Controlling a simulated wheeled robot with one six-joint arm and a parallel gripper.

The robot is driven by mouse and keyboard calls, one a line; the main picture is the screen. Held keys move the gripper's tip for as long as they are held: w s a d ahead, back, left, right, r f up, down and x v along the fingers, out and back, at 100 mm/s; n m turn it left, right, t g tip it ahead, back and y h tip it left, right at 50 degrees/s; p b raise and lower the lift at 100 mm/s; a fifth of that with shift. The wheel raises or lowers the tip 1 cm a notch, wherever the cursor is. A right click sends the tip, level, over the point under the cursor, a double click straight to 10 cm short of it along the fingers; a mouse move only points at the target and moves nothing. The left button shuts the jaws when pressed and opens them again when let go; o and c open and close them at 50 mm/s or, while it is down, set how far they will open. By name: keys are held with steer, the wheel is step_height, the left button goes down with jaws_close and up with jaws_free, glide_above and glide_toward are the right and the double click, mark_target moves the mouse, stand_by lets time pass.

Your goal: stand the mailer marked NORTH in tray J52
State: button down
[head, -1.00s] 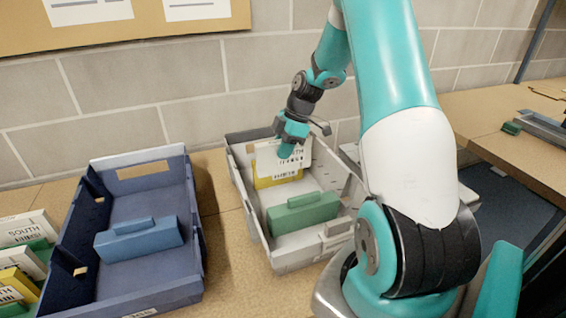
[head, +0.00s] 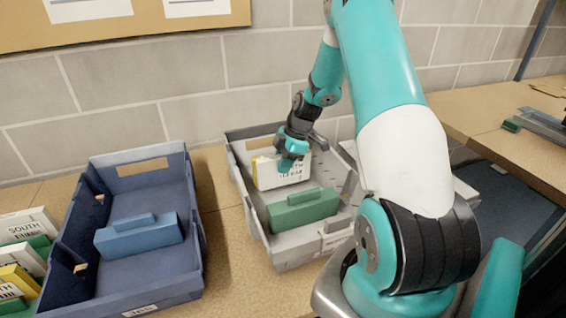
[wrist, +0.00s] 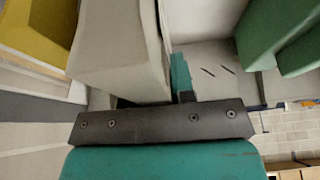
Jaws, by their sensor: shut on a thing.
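My gripper (head: 290,158) is shut on a white mailer (head: 283,176) inside the grey tray (head: 256,222). The mailer is low in the tray, roughly upright; whether it touches the floor I cannot tell. Its printed word is partly covered by my gripper and too small to read surely. In the wrist view the mailer (wrist: 120,45) fills the upper left, beside my teal finger. A yellow mailer (head: 258,160) stands behind it, mostly hidden; it also shows in the wrist view (wrist: 42,30). The grey tray's label is not legible.
A green block with a raised grip (head: 302,210) sits in the front of the grey tray. Several mailers, one marked SOUTH (head: 25,226), stand at the far left.

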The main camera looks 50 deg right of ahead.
steer(key=shift+f, duration=0.2)
steer(key=c, duration=1.2)
jaws_free()
steer(key=shift+c, duration=0.2)
